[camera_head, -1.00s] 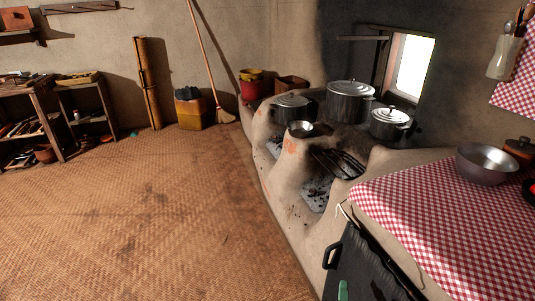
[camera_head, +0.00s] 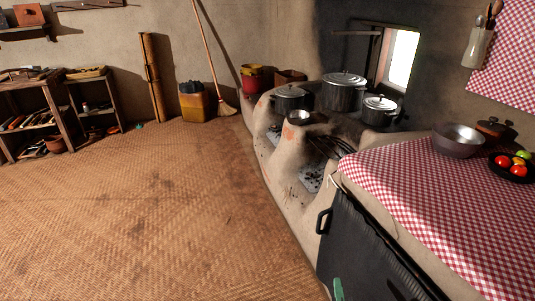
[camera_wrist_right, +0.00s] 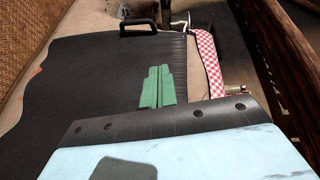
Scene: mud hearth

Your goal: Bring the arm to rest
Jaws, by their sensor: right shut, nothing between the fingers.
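My right gripper (camera_head: 338,289) shows only as a small green tip at the bottom edge of the head view. In the right wrist view its two green fingers (camera_wrist_right: 157,88) lie together, shut with nothing between them. They are in front of a dark panel (camera_head: 365,250) with a black handle, which hangs at the counter's front. The panel also shows in the right wrist view (camera_wrist_right: 60,85). I cannot tell whether the fingers touch it. My left gripper is not in view.
A counter with a red checked cloth (camera_head: 430,200) carries a metal bowl (camera_head: 458,141) and a dark dish (camera_head: 512,173) of red and green produce. Behind it is a mud stove with several pots (camera_head: 343,92). The woven floor (camera_head: 130,220) at left is clear.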

